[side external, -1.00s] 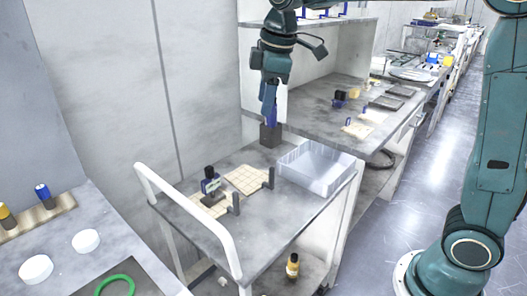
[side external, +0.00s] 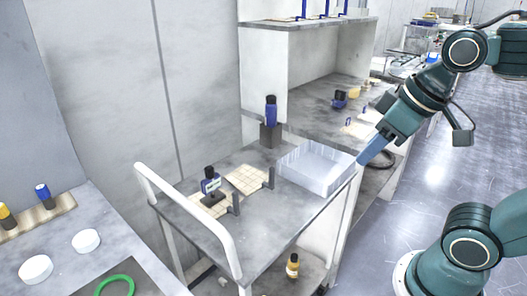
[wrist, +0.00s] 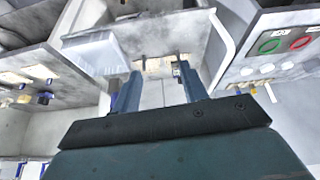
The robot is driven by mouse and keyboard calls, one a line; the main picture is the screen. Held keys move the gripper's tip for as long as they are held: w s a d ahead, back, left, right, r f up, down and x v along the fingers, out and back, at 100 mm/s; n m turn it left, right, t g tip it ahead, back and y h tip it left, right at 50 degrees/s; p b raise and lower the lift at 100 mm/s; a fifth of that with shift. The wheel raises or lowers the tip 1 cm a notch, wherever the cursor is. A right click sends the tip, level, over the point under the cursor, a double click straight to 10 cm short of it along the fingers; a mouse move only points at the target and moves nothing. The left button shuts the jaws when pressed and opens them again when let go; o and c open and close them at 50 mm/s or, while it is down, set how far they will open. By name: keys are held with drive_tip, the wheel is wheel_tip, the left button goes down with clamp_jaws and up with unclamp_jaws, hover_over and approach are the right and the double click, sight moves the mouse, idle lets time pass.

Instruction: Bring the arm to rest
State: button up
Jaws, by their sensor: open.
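My gripper (side external: 375,150) is open and empty in the side external view. It hangs in the air at the right, by the front right corner of the cart and the white bin, pointing down and left. In the wrist view its two blue fingers (wrist: 160,88) are spread apart with nothing between them. A blue bottle with a black cap (side external: 271,112) stands upright on a dark grey block (side external: 270,135) at the back of the cart, apart from my gripper.
The grey cart (side external: 262,225) has a white handrail (side external: 185,215) and carries a clear white bin (side external: 314,168), tan grid plates (side external: 246,180) and a small dark bottle (side external: 209,180). A shelf bench (side external: 310,110) stands behind. The floor (side external: 420,190) at the right is open.

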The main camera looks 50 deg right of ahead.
drive_tip(key=shift+s+f+m, duration=0.4)
drive_tip(key=shift+s+f, duration=0.3)
drive_tip(key=shift+s, duration=0.2)
